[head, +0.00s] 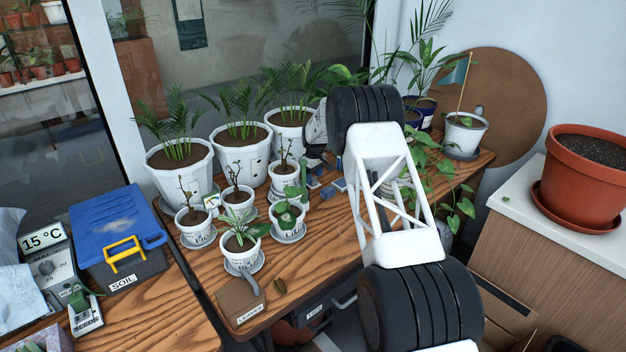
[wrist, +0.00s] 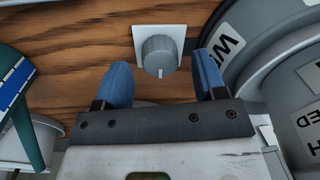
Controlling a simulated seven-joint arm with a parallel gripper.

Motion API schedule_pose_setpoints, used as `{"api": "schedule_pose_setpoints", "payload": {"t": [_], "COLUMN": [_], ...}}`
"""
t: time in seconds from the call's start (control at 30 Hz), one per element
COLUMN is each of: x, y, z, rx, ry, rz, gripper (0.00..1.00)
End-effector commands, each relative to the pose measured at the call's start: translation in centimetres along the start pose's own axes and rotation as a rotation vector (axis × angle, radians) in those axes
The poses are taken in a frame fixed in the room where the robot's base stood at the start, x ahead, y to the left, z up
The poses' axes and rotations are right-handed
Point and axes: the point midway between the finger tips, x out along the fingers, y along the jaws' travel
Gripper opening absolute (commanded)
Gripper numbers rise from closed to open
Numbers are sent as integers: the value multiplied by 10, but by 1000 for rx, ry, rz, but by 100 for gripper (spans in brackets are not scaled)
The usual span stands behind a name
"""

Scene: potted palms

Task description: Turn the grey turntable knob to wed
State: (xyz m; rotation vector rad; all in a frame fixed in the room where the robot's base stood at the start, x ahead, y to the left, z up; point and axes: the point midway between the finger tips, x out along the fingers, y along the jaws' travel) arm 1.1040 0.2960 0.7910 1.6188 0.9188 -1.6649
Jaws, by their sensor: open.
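The grey knob (wrist: 159,53) sits on a square white plate on the wooden table, seen in the wrist view. Its white mark points toward the bottom of that picture. My gripper (wrist: 161,64) is open, its blue fingers apart on either side of the knob in the picture; I cannot tell whether either touches it. A large round grey body (wrist: 245,75), perhaps the turntable, stands to the right with white labels, partly cut off; one reads "W…", another ends in "ED". In the head view my gripper (head: 320,188) is low among the pots, and the knob cannot be made out.
Small white pots (head: 239,205) on saucers crowd the table left of my gripper. Large palm pots (head: 182,172) stand behind. A flagged pot (head: 465,134) is at the back right. A teal and blue thing (wrist: 14,95) is close at the wrist view's left.

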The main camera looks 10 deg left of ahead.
Motion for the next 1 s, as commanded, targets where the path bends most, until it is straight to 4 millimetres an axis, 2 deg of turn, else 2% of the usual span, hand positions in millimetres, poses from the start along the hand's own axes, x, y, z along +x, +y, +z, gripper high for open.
{"api": "schedule_pose_setpoints", "payload": {"t": [0.2, 0.53, 0.87, 1.0], "x": [14, 16, 16, 16], "y": [0, 0, 0, 0], "z": [0, 0, 0, 0], "rx": [0, 0, 0, 2], "ry": [0, 0, 0, 0], "rz": [0, 0, 0, 0], "gripper": [64, 64, 16, 15]}}
